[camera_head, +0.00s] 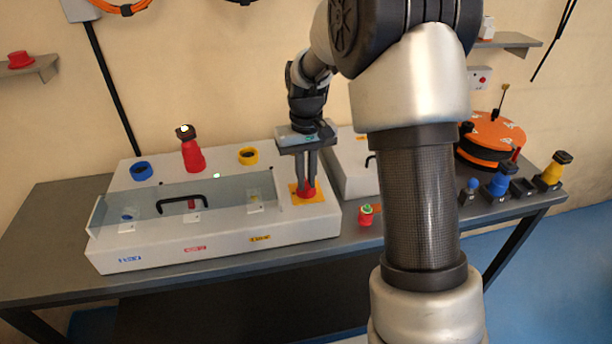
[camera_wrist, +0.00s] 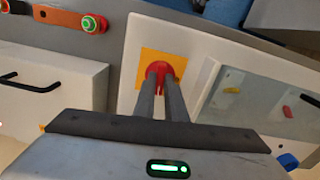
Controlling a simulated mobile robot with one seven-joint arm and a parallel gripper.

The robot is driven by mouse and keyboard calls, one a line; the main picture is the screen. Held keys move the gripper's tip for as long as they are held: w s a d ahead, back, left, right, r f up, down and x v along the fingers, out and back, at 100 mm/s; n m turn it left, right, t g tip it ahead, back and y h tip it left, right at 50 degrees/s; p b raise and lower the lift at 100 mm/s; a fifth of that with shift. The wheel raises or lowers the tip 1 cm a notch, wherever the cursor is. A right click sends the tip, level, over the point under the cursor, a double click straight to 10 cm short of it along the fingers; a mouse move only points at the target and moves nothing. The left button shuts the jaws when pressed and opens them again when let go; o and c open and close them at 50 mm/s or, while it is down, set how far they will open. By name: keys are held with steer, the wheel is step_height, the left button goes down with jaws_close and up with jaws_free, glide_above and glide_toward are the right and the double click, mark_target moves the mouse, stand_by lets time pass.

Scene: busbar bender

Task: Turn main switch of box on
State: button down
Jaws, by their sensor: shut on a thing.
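The white box (camera_head: 218,240) stands on the table with a clear lid and a black handle. Its main switch is a red knob (camera_head: 306,194) on a yellow plate (camera_head: 317,197) at the box's right end. My gripper (camera_head: 306,186) points down over it with both fingers on the red knob. In the wrist view the red knob (camera_wrist: 160,69) sits between the fingertips (camera_wrist: 161,88), on the yellow plate (camera_wrist: 146,63). The gripper is shut on the knob. The fingers hide part of it, so its exact turn angle is hard to tell.
A red and black plug (camera_head: 193,155) stands upright at the box's back, between a blue ring (camera_head: 141,171) and a yellow ring (camera_head: 248,156). A red button with a green top (camera_head: 366,215) is right of the box. An orange reel (camera_head: 492,137) and several connectors stand farther right.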

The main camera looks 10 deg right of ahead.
mark_target(306, 183)
steer(key=shift+m, duration=0.7)
steer(key=c, duration=1.8)
jaws_free()
steer(key=shift+r, duration=0.15)
step_height(306, 183, up, 17)
steer(key=p, duration=0.2)
steer(key=shift+r, duration=0.1)
